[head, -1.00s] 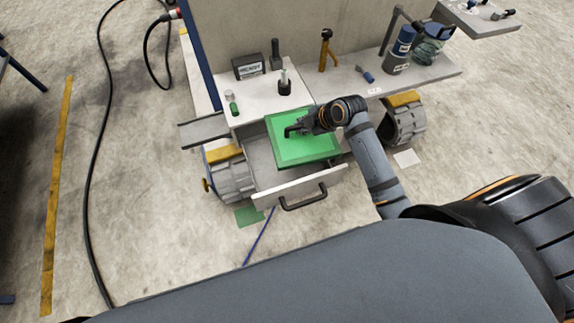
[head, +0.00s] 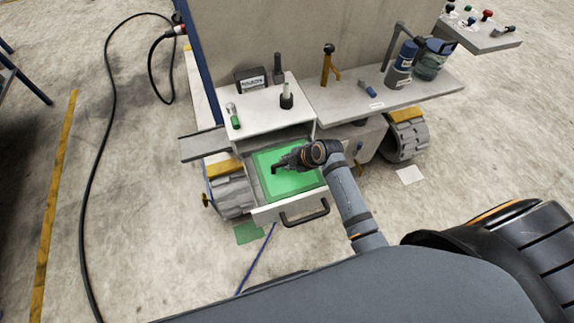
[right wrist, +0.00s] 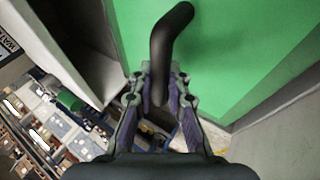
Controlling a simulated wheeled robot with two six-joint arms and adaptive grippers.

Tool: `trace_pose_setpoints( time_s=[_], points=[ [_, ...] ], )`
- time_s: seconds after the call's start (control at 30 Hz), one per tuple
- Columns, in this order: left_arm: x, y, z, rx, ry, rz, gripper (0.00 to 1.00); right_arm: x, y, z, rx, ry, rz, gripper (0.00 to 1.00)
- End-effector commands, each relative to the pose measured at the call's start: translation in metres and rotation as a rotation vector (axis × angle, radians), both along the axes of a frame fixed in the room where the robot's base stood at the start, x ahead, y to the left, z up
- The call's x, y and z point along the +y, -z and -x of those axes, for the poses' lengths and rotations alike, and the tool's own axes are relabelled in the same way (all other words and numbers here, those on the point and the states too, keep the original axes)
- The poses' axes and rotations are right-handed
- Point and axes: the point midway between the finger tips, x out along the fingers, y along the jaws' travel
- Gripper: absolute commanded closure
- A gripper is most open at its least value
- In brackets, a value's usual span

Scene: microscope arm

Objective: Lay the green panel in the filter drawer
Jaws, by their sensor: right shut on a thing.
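The green panel (head: 305,183) is inside the open filter drawer (head: 270,214) in the head view, lying about level within its walls. Whether it touches the drawer floor I cannot tell. My right gripper (head: 277,169) is over the panel and shut on its dark bent handle. In the right wrist view the handle (right wrist: 168,50) rises from the green face (right wrist: 235,50) into my right gripper's fingers (right wrist: 160,105). The gripper and wrist hide part of the panel. My left gripper is not in view.
A black drawer handle (head: 304,214) is on the drawer front. A shelf with bottles (head: 400,70) stands at right.

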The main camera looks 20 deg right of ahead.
Motion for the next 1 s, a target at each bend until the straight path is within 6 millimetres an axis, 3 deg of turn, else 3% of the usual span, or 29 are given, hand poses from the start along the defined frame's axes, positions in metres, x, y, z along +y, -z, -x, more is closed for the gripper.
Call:
trace_pose_setpoints(
  time_s=[0.13,0.33,0.37,0.5,0.83,1.0],
  points=[
    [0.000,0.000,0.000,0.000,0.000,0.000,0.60,0.000,0.018,0.000,-0.001,0.000,0.000,1.00],
    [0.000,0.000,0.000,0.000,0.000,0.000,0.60,0.000,0.019,0.000,-0.001,0.000,0.000,1.00],
    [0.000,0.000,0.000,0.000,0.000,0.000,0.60,0.000,0.020,0.001,0.001,0.000,0.001,0.81],
    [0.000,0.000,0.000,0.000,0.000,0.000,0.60,0.000,0.020,0.000,0.001,0.000,0.000,0.62],
    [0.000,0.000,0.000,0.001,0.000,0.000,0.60,-0.002,0.017,0.001,-0.001,0.000,0.001,0.62],
    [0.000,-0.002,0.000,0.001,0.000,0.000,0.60,-0.012,-0.007,0.015,-0.003,-0.001,0.003,0.62]
  ],
)
